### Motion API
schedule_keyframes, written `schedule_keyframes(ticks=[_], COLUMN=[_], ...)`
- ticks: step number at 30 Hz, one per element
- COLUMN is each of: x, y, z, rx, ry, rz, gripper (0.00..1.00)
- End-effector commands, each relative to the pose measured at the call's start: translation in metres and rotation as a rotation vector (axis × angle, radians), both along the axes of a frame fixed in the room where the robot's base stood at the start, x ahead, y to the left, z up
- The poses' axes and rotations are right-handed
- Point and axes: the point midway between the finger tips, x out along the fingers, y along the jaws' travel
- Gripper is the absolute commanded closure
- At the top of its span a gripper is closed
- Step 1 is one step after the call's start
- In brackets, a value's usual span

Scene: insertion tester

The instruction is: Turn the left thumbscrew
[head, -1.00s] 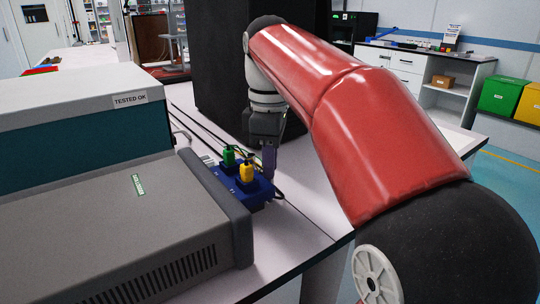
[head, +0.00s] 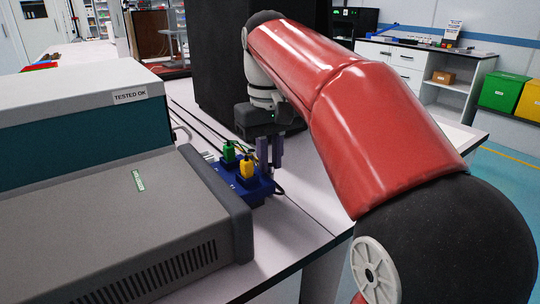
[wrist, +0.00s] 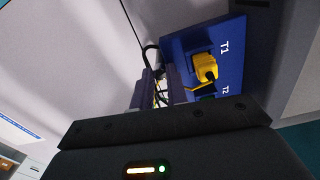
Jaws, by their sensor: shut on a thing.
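My gripper (head: 270,168) points down at the far right edge of the blue block (head: 256,190), behind the yellow plug. Its two fingers stand close together and are shut on a small part that the fingers hide, most likely the left thumbscrew. In the wrist view my gripper's fingers (wrist: 158,82) reach down beside the blue block (wrist: 228,72), with thin yellow and black cables showing between and around them. No thumbscrew can be made out clearly in either view.
A yellow plug (head: 247,168) and a green plug (head: 229,152) stand upright in the block, close to the fingers. The grey instrument (head: 120,215) is to the left. Black cables (head: 185,118) run behind on the pale bench (head: 290,225), which is clear at front right.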

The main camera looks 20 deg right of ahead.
Motion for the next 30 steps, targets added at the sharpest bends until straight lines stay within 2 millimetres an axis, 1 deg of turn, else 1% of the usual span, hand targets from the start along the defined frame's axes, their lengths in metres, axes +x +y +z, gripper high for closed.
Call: schedule_keyframes(ticks=[6, 12, 29, 30], x=[0.0003, 0.0004, 0.0003, 0.0003], y=[0.0002, 0.0002, 0.0001, 0.0001], z=[0.0006, 0.0007, 0.0009, 0.0008], rx=[-0.001, 0.0, 0.0, 0.0], ry=[-0.003, -0.003, -0.003, -0.003], rz=[-0.123, -0.189, -0.215, -0.215], gripper=[1.0, 1.0, 1.0, 0.8])
